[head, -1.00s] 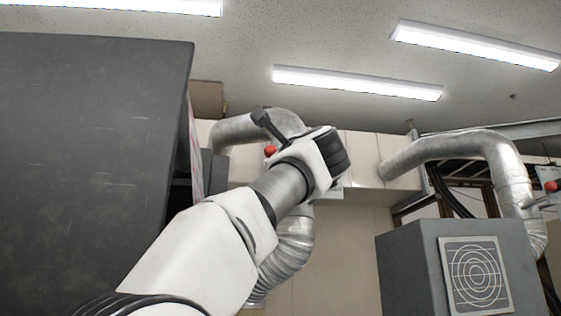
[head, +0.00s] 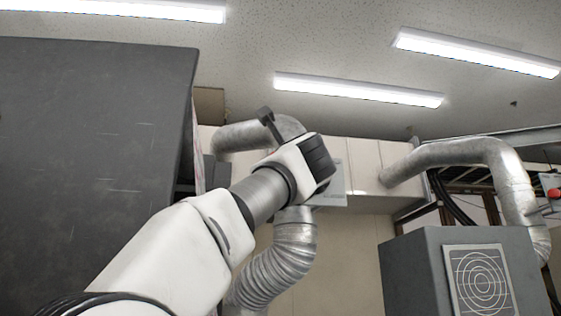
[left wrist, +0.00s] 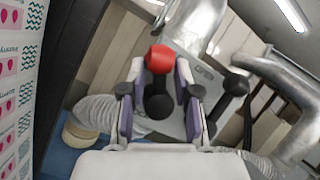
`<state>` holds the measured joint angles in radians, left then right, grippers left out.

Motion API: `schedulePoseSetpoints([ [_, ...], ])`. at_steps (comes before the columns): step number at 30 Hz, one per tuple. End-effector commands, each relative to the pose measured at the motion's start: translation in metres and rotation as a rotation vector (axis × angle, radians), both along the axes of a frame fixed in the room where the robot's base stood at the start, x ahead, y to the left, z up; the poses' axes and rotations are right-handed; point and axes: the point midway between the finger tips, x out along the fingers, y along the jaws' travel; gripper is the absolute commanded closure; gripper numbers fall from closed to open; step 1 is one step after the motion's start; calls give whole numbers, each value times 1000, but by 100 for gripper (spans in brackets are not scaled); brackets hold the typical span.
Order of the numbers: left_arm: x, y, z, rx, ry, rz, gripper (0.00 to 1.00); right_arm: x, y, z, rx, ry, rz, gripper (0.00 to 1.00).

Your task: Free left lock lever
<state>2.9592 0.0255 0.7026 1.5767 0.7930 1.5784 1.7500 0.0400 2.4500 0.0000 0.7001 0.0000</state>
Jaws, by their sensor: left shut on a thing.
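In the left wrist view, a lever with a red ball knob (left wrist: 160,58) stands between the fingers of my left gripper (left wrist: 159,74). A rounded black part (left wrist: 158,104) shows below the red knob, also between the fingers. My left gripper is shut on this lever, with a purple-padded finger on each side. Behind it is a grey panel (left wrist: 214,76), with a black-knobbed lever (left wrist: 236,85) to the right of the fingers. In the head view my left wrist hides the fingers and the held knob. My right gripper is not in view.
A large dark grey cabinet wall (head: 90,150) fills the left of the head view. Silver ducts (head: 285,255) run behind my wrist. A grey box with a vent (head: 455,270) stands at right. Another red knob (head: 554,193) shows at the far right edge.

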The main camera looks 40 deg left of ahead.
Motion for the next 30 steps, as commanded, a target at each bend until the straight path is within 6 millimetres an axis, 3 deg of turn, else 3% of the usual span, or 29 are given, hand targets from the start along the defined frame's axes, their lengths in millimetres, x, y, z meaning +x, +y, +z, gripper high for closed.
schedulePoseSetpoints([
  [1,0,0,0,1,1,-1,62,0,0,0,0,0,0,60],
  [3,1,0,0,1,1,-1,46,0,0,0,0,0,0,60],
  [16,1,0,-3,-51,-61,-1,46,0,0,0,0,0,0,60],
  [23,-5,5,-8,-307,-382,0,46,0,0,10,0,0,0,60],
  [30,-8,7,-17,-619,-769,2,46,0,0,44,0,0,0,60],
])
